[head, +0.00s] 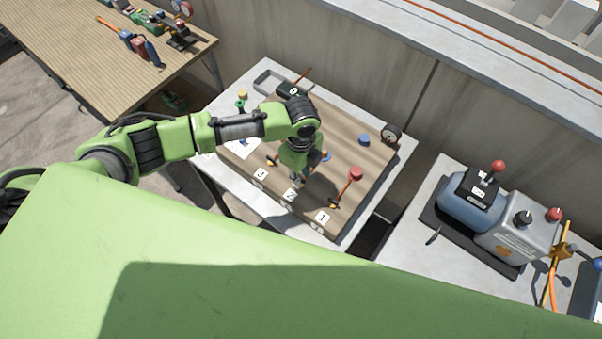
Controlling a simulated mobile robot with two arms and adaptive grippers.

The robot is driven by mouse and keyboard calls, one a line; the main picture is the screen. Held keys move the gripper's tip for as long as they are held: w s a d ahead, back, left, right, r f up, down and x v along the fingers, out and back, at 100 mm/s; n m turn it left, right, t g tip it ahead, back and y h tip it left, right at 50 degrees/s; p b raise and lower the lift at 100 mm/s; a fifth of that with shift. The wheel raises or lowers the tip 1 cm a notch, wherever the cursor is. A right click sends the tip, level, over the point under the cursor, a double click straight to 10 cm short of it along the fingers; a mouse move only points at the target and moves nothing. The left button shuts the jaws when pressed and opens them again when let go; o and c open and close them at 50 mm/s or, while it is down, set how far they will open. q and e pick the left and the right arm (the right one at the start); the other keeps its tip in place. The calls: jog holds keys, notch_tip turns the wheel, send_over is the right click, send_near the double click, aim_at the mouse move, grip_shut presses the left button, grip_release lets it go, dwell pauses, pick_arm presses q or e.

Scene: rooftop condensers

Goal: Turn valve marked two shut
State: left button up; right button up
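A brown wooden board (345,148) carries labels 3 (260,174), 2 (290,195) and 1 (323,217) along its near edge. My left arm reaches in from the left, and my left gripper (297,178) points down just behind label 2. The arm and gripper hide most of valve two, so its handle position and any contact cannot be told. The fingers are too small and dark to show whether they are open. A small blue part (327,156) shows right of the gripper. The valve line behind label 1 has a red knob (356,173). My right gripper is out of view.
A gauge (391,133) and a blue cap (364,140) stand at the board's right. White paper (241,146) lies left. A blue-grey pump (490,215) sits on the right-hand surface. A wooden table (90,60) with tools is at upper left.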

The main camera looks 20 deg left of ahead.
pick_arm(q)
notch_tip(320, 180, up, 12)
dwell(0.5)
dwell(0.4)
